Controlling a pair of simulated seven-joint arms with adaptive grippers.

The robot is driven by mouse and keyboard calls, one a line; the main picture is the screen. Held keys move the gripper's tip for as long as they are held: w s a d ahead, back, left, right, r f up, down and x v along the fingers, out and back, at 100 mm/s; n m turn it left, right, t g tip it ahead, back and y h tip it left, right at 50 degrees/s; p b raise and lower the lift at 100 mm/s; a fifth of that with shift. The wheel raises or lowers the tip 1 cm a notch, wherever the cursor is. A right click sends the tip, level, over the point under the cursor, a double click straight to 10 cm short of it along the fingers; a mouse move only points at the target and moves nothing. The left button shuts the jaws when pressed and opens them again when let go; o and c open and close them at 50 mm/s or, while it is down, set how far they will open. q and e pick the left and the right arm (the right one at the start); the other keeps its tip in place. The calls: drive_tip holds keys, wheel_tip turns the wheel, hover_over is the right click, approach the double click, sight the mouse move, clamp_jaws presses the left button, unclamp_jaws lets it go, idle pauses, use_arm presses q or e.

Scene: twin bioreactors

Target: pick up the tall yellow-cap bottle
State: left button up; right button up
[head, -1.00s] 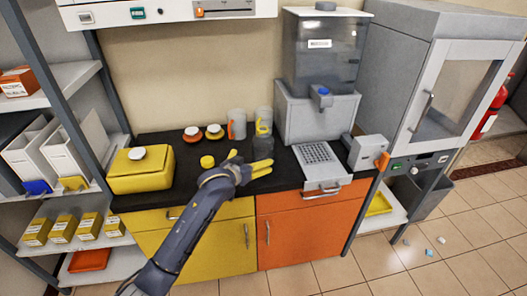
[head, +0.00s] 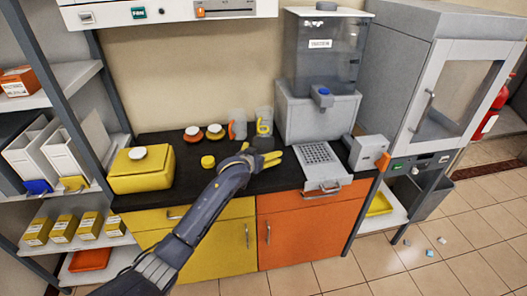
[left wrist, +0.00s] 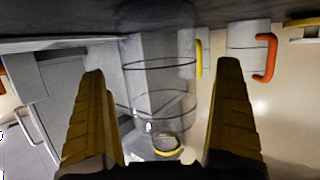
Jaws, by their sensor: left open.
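The tall clear bottle (left wrist: 160,95) stands between my finger pads in the left wrist view, which is upside down, with its base at the top. A yellow ring (left wrist: 167,152) shows at its cap end. In the head view the bottle (head: 263,143) is dark and see-through, standing on the black counter, partly hidden behind my gripper. My left gripper (head: 273,157) is open, its yellow fingers at the bottle. In the left wrist view its fingers (left wrist: 160,70) lie on either side of the bottle, with gaps showing. My right gripper is not in view.
Behind the bottle stand a cup with a yellow handle (left wrist: 185,50) and one with an orange handle (left wrist: 248,48). A small yellow lidded jar (head: 208,161) and a yellow box (head: 141,172) are to the left. A grey dispenser (head: 318,110) stands close on the right.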

use_arm(q)
drive_tip(key=shift+x, duration=0.9)
drive_tip(key=shift+c, duration=0.2)
drive_tip(key=c, duration=1.5)
drive_tip(key=shift+c, duration=0.2)
drive_tip(key=shift+r, duration=0.1)
